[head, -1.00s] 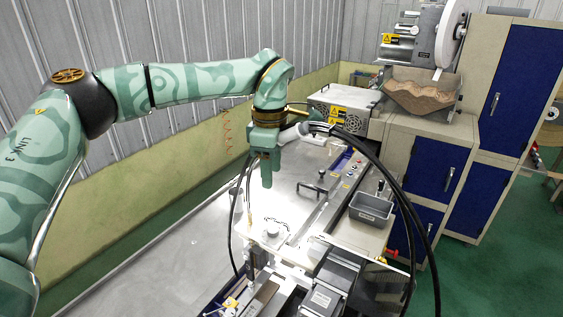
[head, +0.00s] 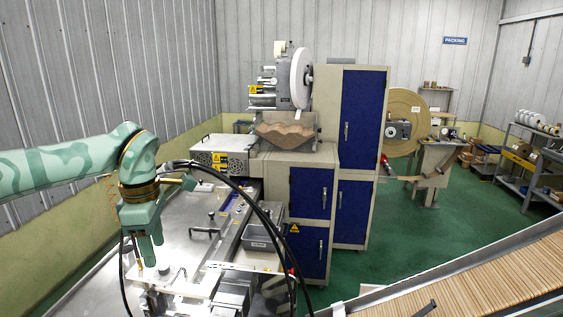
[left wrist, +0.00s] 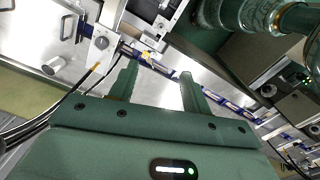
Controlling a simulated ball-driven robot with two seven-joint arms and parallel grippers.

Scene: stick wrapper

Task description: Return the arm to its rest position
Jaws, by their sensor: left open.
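My left arm comes in from the left in the head view, patterned green, with its gripper (head: 150,250) pointing down over the steel machine top. In the left wrist view the two green fingers of the left gripper (left wrist: 158,85) stand wide apart with nothing between them. Beyond them lie the machine's metal surface and a blue-edged rail (left wrist: 235,108). A black cable loops from my wrist to the right and down. My right gripper does not show in the head view.
The stick-wrapping machine (head: 200,230) spreads beneath my left gripper, with a small grey bin (head: 262,236) on it. Blue-doored cabinets (head: 360,125) stand behind. A conveyor of wooden sticks (head: 470,290) fills the lower right. Green floor (head: 400,245) lies open between.

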